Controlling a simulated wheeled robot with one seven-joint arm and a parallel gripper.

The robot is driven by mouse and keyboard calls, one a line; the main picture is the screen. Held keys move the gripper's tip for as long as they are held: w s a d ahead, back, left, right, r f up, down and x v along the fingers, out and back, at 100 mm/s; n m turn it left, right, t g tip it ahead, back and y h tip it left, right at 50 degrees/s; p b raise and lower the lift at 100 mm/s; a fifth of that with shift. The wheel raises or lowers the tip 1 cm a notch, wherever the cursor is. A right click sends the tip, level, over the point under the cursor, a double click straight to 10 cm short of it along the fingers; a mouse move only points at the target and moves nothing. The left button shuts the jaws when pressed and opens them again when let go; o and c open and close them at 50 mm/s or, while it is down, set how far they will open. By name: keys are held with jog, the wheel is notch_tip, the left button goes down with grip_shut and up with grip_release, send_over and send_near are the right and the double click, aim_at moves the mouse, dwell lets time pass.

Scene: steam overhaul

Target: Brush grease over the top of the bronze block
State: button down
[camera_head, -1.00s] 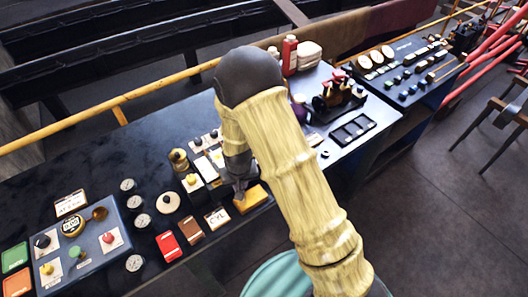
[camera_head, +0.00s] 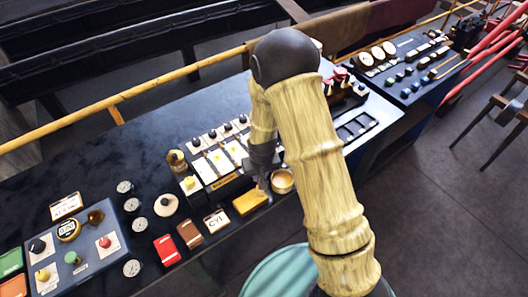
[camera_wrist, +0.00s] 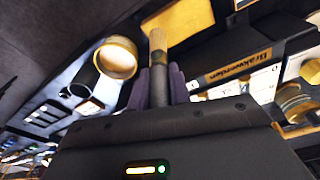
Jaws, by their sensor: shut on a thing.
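The bronze block (camera_head: 249,201) is a flat golden bar lying on the dark bench top; it also shows at the top of the wrist view (camera_wrist: 186,18). My gripper (camera_head: 262,184) is at the right end of the block. In the wrist view my gripper (camera_wrist: 159,88) has its purple-grey fingers shut on a brush (camera_wrist: 158,42) with a dark shaft and tan bristles. The bristle end overlaps the block's near edge there; I cannot tell whether it touches. A round tin with tan contents (camera_head: 283,182), likely the grease, stands just right of the gripper and shows in the wrist view (camera_wrist: 117,58).
A small CYL card (camera_head: 217,220), a brown card (camera_head: 189,234) and a red card (camera_head: 167,249) lie to the left. A tray of knobs (camera_head: 88,246) sits further left.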

notch_tip(320, 180, up, 8)
jog(key=d+p, duration=0.1)
jog(key=p, duration=0.4)
jog(key=shift+w+d, duration=0.3)
jog(key=shift+w, duration=0.15)
jog(key=shift+w, duration=0.1)
dwell(0.3)
